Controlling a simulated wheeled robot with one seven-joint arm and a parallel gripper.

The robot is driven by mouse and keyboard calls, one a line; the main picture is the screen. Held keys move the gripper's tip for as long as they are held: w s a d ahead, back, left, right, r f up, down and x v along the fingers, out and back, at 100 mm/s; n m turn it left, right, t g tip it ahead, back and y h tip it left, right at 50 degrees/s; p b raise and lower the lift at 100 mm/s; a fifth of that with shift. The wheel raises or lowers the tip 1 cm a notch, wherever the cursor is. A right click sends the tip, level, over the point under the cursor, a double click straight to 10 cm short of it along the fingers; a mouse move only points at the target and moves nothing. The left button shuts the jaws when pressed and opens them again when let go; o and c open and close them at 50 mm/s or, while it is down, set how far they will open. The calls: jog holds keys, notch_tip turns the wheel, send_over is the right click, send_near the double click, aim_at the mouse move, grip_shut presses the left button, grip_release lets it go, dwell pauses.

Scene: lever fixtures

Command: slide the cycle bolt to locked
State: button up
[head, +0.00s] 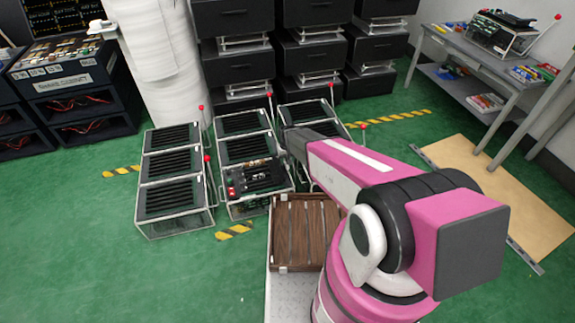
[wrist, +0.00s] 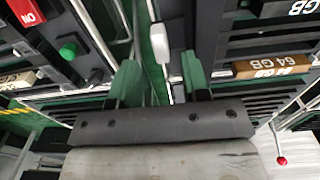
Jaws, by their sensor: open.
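In the wrist view, a pale knob on a thin upright rod (wrist: 160,42) shows between the two green fingers of my gripper (wrist: 158,72). It may be the bolt's handle, but I cannot tell for sure. The fingers are apart, with a visible gap on both sides of the rod. In the head view my gripper (head: 288,142) is mostly hidden by my pink arm, above the racks. No lock marking is readable.
Rows of caged racks (head: 174,172) stand on the green floor, with red-tipped levers (head: 207,158) beside them. A panel with a green button (wrist: 68,50) and a red ON switch (wrist: 25,12) is at left in the wrist view. A wooden crate (head: 277,240) stands near my base.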

aim_at(277, 167)
jog(key=shift+f, duration=2)
grip_shut()
jog(key=shift+s+a, duration=0.25)
jog(key=shift+a, duration=0.65)
jog(key=shift+s+a, duration=0.25)
jog(key=shift+a, duration=0.6)
jog(key=shift+s+a, duration=0.25)
jog(key=shift+a, duration=0.65)
grip_release()
jog(key=shift+a, duration=0.1)
